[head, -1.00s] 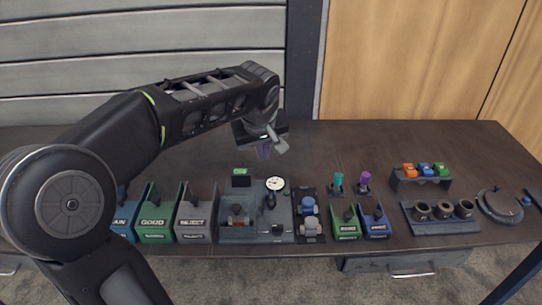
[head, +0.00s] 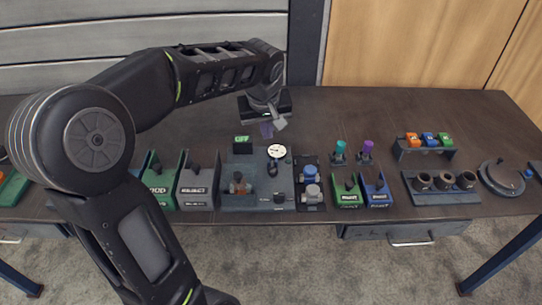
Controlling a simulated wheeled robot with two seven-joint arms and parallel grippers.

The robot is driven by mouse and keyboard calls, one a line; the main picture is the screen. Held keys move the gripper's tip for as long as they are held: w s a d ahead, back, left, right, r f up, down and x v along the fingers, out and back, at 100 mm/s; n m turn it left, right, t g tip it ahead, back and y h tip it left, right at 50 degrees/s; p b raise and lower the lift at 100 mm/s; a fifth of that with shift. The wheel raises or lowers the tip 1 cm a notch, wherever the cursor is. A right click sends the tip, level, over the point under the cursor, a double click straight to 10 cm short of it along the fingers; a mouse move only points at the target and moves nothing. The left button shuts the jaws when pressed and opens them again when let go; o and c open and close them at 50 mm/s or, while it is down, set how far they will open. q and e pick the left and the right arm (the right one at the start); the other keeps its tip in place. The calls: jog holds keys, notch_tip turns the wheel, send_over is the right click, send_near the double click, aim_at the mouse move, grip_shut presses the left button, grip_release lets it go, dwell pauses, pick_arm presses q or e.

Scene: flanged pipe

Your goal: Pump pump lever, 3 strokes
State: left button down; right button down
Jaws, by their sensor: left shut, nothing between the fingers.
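The pump station (head: 237,201) is a grey block near the middle of the bench, with a round white gauge (head: 277,152) and a small screen with green letters, seemingly OFF (head: 242,140). A dark upright handle just below the gauge looks like the pump lever (head: 272,168); it is small and its exact tilt is hard to tell. My left gripper (head: 271,129) is shut and empty, above the bench behind the gauge, apart from the lever. My right gripper is not in view.
Green and grey bins (head: 196,188) stand left of the station. Blue and grey valves (head: 310,172) and small green and blue bins (head: 375,190) stand right. The back of the bench is bare.

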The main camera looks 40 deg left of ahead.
pick_arm(q)
jog(key=p, duration=0.1)
send_over(272, 165)
jog(key=a, duration=0.2)
notch_tip(272, 165, down, 6)
jog(key=s+d+f, duration=0.1)
jog(key=d+f+p, duration=0.1)
jog(key=shift+s+d+f, duration=0.35)
jog(key=shift+d, duration=0.05)
jog(key=shift+d+f, duration=0.1)
jog(key=shift+f, duration=0.05)
